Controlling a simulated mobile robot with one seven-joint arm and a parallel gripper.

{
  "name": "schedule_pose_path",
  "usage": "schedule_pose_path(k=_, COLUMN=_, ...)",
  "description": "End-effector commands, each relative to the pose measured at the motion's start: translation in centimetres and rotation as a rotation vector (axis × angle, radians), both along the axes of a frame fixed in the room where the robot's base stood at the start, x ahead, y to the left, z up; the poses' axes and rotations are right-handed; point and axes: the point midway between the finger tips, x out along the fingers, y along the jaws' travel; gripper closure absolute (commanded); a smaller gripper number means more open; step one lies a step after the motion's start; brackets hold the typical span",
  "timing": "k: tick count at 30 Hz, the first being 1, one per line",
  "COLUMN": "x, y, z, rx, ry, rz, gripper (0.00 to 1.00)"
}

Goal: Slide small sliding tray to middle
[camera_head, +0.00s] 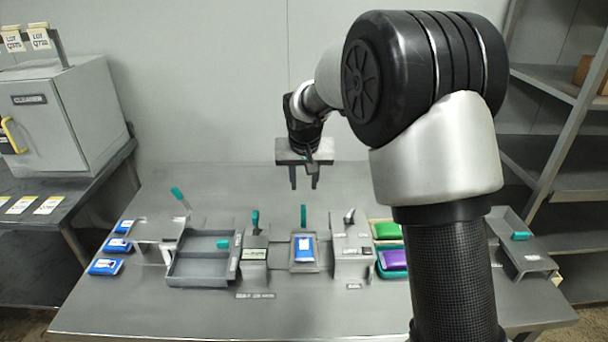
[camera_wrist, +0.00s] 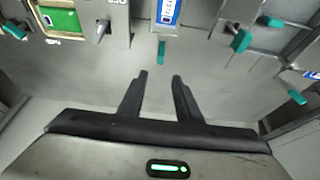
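A small grey tray (camera_head: 293,267) sits at the middle of the steel table between two grey blocks. A blue-and-white pouch (camera_head: 304,249) lies in it, and the pouch also shows at the top of the wrist view (camera_wrist: 167,12). A teal handle (camera_head: 303,215) stands behind this tray; in the wrist view the teal handle (camera_wrist: 161,50) is ahead of my fingertips, with a gap between. My gripper (camera_head: 304,186) is open and empty above the back of the table, with its fingers spread apart in the wrist view (camera_wrist: 160,76).
A wider divided grey tray (camera_head: 197,283) with a teal knob (camera_head: 223,243) is at left. Blue packs (camera_head: 105,267) lie further left. Green (camera_head: 387,230) and purple (camera_head: 394,260) packs sit right of centre. Another grey tray (camera_head: 530,262) is at far right. The front table is clear.

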Motion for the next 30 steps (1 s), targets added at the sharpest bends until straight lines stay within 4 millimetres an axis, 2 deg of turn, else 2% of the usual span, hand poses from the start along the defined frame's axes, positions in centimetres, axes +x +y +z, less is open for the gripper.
schedule_pose_path(k=4, x=-0.6, y=0.0, z=1.6, rx=0.0, ry=-0.001, rz=0.0, gripper=0.69)
schedule_pose_path(k=16, x=-0.9, y=0.0, z=2.0, rx=0.0, ry=0.001, rz=0.001, gripper=0.69)
schedule_pose_path(k=19, x=-1.3, y=-0.4, z=3.1, rx=0.0, ry=-0.002, rz=-0.001, gripper=0.69)
schedule_pose_path(k=20, x=-1.7, y=-0.7, z=3.9, rx=0.001, ry=-0.005, rz=-0.003, gripper=0.69)
schedule_pose_path(k=23, x=-4.0, y=-2.3, z=7.9, rx=0.003, ry=-0.017, rz=-0.005, gripper=0.69)
schedule_pose_path(k=26, x=-8.2, y=-4.6, z=13.0, rx=0.006, ry=-0.03, rz=-0.009, gripper=0.69)
schedule_pose_path(k=27, x=-10.2, y=-5.6, z=14.9, rx=0.006, ry=-0.035, rz=-0.011, gripper=0.69)
schedule_pose_path(k=30, x=-15.4, y=-7.8, z=18.8, rx=0.007, ry=-0.046, rz=-0.012, gripper=0.69)
